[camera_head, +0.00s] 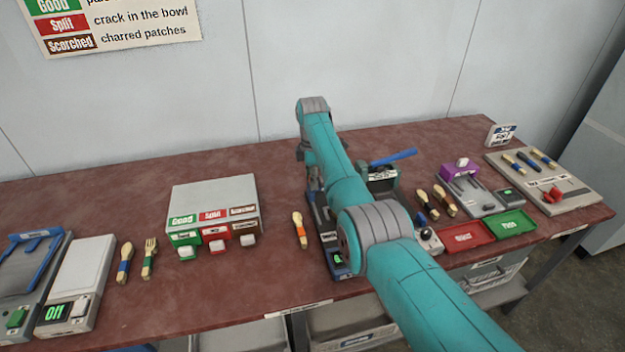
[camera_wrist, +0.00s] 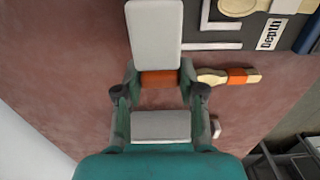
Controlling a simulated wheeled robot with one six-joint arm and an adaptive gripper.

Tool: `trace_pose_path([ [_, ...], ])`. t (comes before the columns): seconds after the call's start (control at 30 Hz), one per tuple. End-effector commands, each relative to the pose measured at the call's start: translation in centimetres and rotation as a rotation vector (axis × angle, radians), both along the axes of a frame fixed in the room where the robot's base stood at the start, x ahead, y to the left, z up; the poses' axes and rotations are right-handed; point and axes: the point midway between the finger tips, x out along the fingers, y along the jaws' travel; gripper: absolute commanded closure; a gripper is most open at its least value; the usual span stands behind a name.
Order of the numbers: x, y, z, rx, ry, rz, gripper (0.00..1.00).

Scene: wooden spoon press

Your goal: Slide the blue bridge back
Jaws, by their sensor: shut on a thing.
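A blue frame (camera_head: 35,245) stands on a grey device at the far left in the head view. It is the most bridge-like blue thing, but I cannot tell for sure that it is the bridge. My gripper (camera_wrist: 160,90) shows in the wrist view, shut on an orange-banded piece (camera_wrist: 158,78) with a pale grey slab (camera_wrist: 155,35) beyond it. In the head view my arm hides the gripper and what it holds. A wooden spoon with an orange band (camera_head: 300,230) lies on the table, and also shows right of my gripper in the wrist view (camera_wrist: 238,77).
A grey sorting box (camera_head: 215,190) with Good and Split labels stands left of the spoon. A dark device (camera_wrist: 285,12) labelled Depth is close by. Red (camera_head: 467,236) and green trays (camera_head: 512,224) lie at the right. Bare table (camera_head: 110,185) shows behind the left devices.

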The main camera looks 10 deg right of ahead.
Motion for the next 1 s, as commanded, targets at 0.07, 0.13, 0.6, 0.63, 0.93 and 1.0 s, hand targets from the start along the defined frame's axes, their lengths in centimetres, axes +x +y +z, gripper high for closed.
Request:
trace_pose_path([
  [0.07,0.0,0.0,0.0,0.0,0.0,0.0,1.0],
  [0.13,0.0,0.0,0.0,0.0,-0.001,0.0,1.0],
  [0.6,0.1,0.0,0.1,0.0,-0.005,0.0,0.35],
  [0.63,0.1,0.0,0.1,0.0,-0.004,0.0,0.35],
  [0.93,0.1,0.0,0.8,0.0,-0.003,0.0,0.35],
  [1.0,0.1,0.0,1.6,0.0,-0.003,0.0,0.35],
])
